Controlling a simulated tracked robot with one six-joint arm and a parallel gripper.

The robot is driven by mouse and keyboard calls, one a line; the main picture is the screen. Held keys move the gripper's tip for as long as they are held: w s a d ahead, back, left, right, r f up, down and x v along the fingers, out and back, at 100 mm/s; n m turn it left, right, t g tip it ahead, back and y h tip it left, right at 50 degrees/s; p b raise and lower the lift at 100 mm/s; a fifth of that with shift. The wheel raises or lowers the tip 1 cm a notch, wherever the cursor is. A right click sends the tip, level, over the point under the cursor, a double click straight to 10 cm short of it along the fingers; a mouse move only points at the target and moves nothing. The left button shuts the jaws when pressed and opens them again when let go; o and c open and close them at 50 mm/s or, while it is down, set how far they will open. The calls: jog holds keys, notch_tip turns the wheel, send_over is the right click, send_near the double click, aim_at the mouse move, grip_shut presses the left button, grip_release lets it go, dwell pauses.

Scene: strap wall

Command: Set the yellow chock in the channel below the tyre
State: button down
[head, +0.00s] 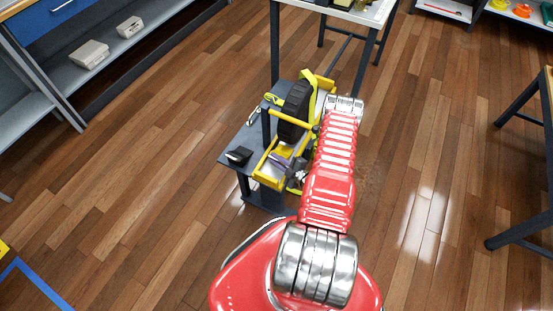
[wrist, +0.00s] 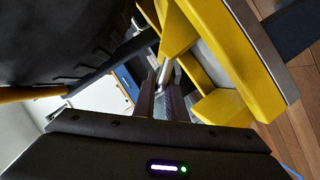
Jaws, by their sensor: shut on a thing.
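The dark tyre (head: 296,106) stands upright in a yellow frame on a small grey stand, with a yellow-green strap (head: 311,80) over it. It also fills the upper left of the wrist view (wrist: 55,40). The yellow channel (head: 262,164) lies at the tyre's near side; yellow walls of it show at the right of the wrist view (wrist: 240,50). My gripper (head: 286,166) is low over the channel's near end.
A small black object (head: 238,155) lies on the left of the grey stand top. A light-topped table (head: 345,12) stands behind, shelves (head: 60,70) at the left, and a dark-legged table (head: 520,115) at the right. The wooden floor around the stand is clear.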

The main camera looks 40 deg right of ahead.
jog(key=c, duration=1.7)
grip_release()
jog(key=shift+v, duration=6.9)
jog(key=shift+f, duration=0.1)
